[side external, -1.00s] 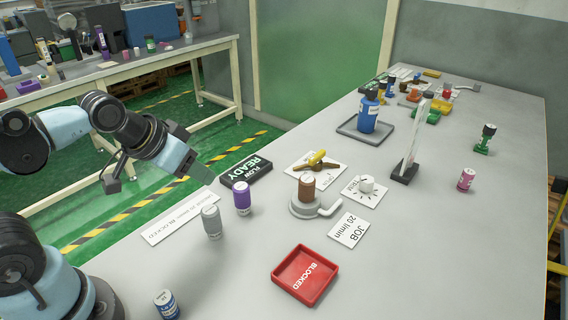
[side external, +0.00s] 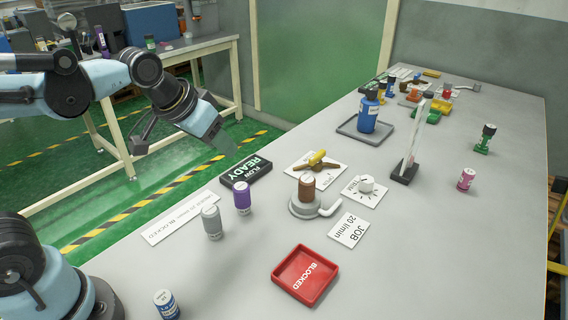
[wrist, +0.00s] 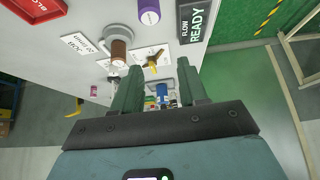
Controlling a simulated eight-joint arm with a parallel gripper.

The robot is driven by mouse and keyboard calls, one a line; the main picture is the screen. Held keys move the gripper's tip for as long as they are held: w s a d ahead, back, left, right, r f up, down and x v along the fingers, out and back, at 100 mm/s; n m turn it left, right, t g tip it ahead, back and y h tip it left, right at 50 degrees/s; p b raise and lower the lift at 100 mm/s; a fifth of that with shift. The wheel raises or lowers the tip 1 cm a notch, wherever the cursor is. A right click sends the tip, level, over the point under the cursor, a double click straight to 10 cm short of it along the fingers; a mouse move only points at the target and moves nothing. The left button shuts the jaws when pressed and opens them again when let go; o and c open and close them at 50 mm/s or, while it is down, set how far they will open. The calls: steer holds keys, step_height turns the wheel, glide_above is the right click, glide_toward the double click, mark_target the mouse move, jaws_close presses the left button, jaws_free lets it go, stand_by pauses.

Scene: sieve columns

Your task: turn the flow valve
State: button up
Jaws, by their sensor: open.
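A valve with a yellow body and brown handle arms (side external: 318,160) sits on a white plate in the middle of the table in the side view. It also shows in the wrist view (wrist: 151,62), just beyond the fingertips. A white round knob (side external: 366,184) on a plate with dial marks stands to its right; I cannot tell which of these is called the flow valve. My gripper (side external: 226,143) is open and empty, raised at the table's left edge, left of the yellow valve. Its two green fingers (wrist: 158,78) stand apart in the wrist view.
A brown column (side external: 306,187) on a grey base with a hooked pipe stands in front of the valve. A black "FLOW READY" sign (side external: 246,171), purple bottle (side external: 243,198), grey bottle (side external: 212,222), red "BLOCKED" tray (side external: 284,262) and "JOB 20 l/min" card (side external: 348,230) surround it.

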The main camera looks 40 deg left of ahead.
steer(key=w+d+r+g, duration=0.1)
steer(key=w+d+r, duration=0.1)
steer(key=w, duration=1)
steer(key=g, duration=0.1)
glide_toward(315, 156)
steer(key=x, duration=0.8)
steer(key=shift+f, duration=0.2)
jaws_close()
